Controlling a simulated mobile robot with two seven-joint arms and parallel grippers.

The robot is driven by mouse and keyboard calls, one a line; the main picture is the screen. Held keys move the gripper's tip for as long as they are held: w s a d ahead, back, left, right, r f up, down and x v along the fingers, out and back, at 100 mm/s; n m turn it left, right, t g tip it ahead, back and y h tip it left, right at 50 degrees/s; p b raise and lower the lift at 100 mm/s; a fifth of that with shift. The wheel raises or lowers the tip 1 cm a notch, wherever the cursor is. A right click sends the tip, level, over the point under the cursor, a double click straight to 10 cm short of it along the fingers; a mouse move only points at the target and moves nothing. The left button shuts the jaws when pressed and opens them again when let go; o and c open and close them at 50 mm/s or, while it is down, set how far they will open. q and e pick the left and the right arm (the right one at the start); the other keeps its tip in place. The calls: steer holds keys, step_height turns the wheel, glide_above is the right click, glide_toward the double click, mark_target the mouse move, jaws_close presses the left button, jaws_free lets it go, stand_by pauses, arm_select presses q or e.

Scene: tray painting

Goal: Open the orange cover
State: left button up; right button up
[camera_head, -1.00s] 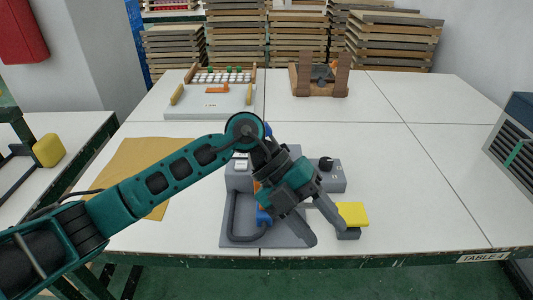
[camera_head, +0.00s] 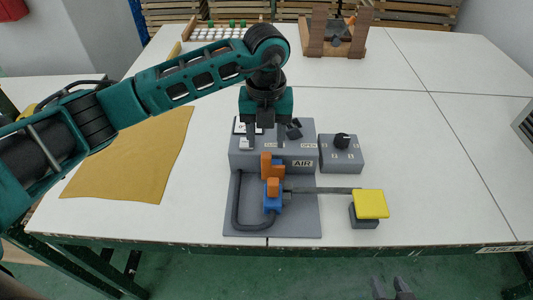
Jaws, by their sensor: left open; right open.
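A grey box marked AIR (camera_head: 303,163) stands on a grey baseplate (camera_head: 300,222). An upright orange piece (camera_head: 266,164) stands at the box's front, and a smaller orange piece (camera_head: 273,188) sits on a blue body (camera_head: 271,204) just in front. I cannot tell for certain which orange part is the cover. My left gripper (camera_head: 266,141) points down over the box behind the orange pieces, its fingers apart and holding nothing. It hides part of the box top. My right gripper (camera_head: 393,287) shows only its open, empty fingertips at the bottom edge, in front of the table.
A knob box (camera_head: 342,160) stands right of the AIR box. A yellow pad (camera_head: 370,204) on a grey block is at front right. A tan sheet (camera_head: 135,155) lies left. A wooden fixture (camera_head: 335,35) stands at the back. The table's right side is clear.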

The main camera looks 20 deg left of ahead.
mark_target(266, 154)
arm_select(q)
step_height(266, 154, down, 6)
steer(key=shift+f, duration=0.25)
jaws_close()
stand_by(0.5)
